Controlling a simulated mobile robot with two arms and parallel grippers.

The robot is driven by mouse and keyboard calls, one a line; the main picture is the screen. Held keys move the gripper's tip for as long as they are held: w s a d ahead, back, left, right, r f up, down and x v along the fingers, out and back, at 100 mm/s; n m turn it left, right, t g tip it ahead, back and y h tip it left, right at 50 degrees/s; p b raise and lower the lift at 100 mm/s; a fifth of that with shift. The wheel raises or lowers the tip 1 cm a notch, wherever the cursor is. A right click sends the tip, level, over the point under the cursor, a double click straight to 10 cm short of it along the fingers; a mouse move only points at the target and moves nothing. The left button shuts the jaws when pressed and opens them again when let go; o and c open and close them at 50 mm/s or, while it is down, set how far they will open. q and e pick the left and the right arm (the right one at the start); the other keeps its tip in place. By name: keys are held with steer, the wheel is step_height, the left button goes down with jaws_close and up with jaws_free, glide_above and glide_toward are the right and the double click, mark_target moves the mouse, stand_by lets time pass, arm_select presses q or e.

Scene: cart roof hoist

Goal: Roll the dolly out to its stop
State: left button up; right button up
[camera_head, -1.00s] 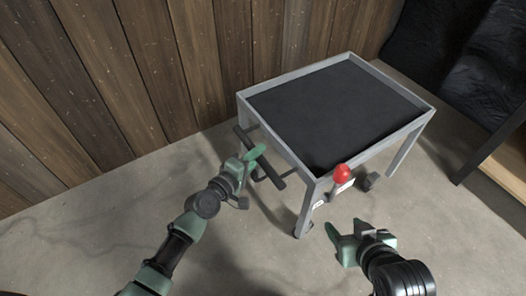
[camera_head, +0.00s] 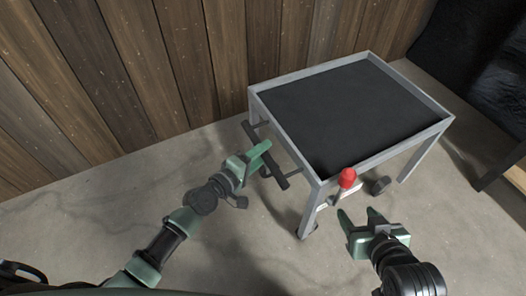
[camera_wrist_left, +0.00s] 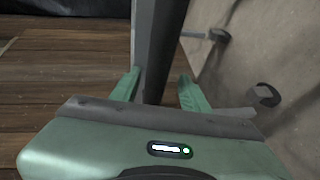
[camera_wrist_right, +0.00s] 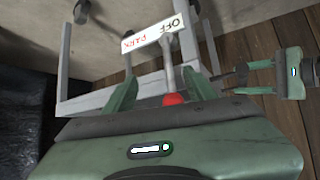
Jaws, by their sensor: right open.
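The dolly is a grey-framed cart with a black top (camera_head: 345,110). A dark push bar (camera_head: 265,160) juts from its left side. A lever with a red knob (camera_head: 347,178) stands at the front beside a white label (camera_wrist_right: 148,38) reading PARK and OFF. The lever stem is at the label's OFF end. My left gripper (camera_head: 262,155) is at the push bar; in the left wrist view a dark bar (camera_wrist_left: 156,45) runs between its parted fingers, with contact unclear. My right gripper (camera_head: 358,214) is open just in front of the lever, with the red knob (camera_wrist_right: 173,99) between its fingers in the right wrist view.
A plank wall (camera_head: 150,70) stands behind and left of the dolly. A dark draped thing (camera_head: 480,50) and a shelf edge (camera_head: 515,175) are at the right. Bare concrete floor (camera_head: 95,215) lies in front and at the left.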

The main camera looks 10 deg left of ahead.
arm_select(q)
steer(key=shift+r, duration=0.15)
arm_select(e)
steer(key=shift+s, duration=0.1)
arm_select(q)
steer(key=shift+s+a, duration=0.1)
steer(key=v, duration=0.7)
steer(key=shift+s+p, duration=0.2)
steer(key=shift+p, duration=0.1)
arm_select(e)
steer(key=shift+s+d+f+g, duration=0.25)
steer(key=shift+s+f+g, duration=0.2)
steer(key=shift+s, duration=0.2)
steer(key=shift+s+d+f+g, duration=0.2)
steer(key=shift+s+f+g, duration=0.25)
steer(key=shift+s, duration=0.15)
arm_select(q)
steer(key=shift+a, duration=0.1)
